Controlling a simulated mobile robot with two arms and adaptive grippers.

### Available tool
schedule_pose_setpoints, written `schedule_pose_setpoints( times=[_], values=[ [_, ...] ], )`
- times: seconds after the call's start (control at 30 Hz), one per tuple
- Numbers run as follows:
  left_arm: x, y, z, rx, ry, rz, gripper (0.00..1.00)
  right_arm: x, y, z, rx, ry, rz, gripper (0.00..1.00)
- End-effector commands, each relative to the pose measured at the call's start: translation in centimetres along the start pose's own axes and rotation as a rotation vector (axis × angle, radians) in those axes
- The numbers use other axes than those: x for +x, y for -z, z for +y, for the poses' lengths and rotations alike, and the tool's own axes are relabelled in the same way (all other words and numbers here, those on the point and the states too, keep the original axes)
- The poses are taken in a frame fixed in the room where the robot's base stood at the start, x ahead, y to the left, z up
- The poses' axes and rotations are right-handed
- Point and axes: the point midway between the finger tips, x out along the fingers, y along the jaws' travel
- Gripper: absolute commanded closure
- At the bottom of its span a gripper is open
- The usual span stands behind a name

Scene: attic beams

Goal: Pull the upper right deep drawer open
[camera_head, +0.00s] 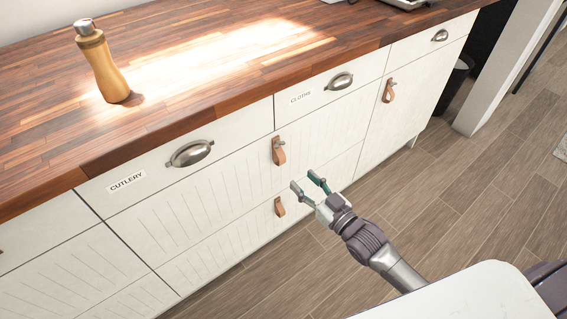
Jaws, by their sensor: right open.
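The upper right deep drawer (219,190) is a wide white grooved front below the drawers labelled CUTLERY and CLOTHS. It looks shut, flush with the cabinet. Its brown leather pull tab (278,151) hangs near the top edge. My right gripper (303,180) comes in from the lower right, with its green-padded fingers apart and nothing between them. In the picture its fingertips lie below and slightly right of the tab, apart from it. I cannot tell exactly how far they are from the drawer front. My left gripper is not in view.
A second leather tab (279,207) hangs on the lower deep drawer. Metal cup handles (191,153) sit on the shallow drawers above. An amber bottle (103,62) stands on the wooden worktop (190,75). Plank floor (450,190) is clear right of the cabinet.

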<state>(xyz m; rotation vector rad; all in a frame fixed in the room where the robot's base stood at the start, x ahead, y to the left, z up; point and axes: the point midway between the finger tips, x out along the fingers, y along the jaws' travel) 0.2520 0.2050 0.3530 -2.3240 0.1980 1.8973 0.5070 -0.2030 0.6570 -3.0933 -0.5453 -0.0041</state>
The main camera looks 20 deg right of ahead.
Motion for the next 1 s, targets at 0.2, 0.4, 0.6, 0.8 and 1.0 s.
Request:
schedule_pose_setpoints(
  times=[0.2, 0.4, 0.6, 0.8, 1.0],
  values=[
    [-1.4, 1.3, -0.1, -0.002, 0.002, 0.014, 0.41, 5.0, -0.1, 0.0, -0.001, 0.0, 0.002, 0.52],
    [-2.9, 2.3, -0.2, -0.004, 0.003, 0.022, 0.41, 8.3, -0.2, 0.0, 0.0, -0.001, -0.001, 0.52],
    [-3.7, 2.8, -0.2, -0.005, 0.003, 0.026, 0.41, 9.8, -0.1, 0.0, 0.0, 0.0, -0.001, 0.52],
    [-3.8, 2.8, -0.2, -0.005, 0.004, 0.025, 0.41, 9.9, -0.1, 0.0, 0.0, 0.0, -0.003, 0.52],
    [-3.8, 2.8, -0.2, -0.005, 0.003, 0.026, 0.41, 9.9, -0.1, 0.0, 0.0, 0.0, -0.003, 0.69]
  ],
)
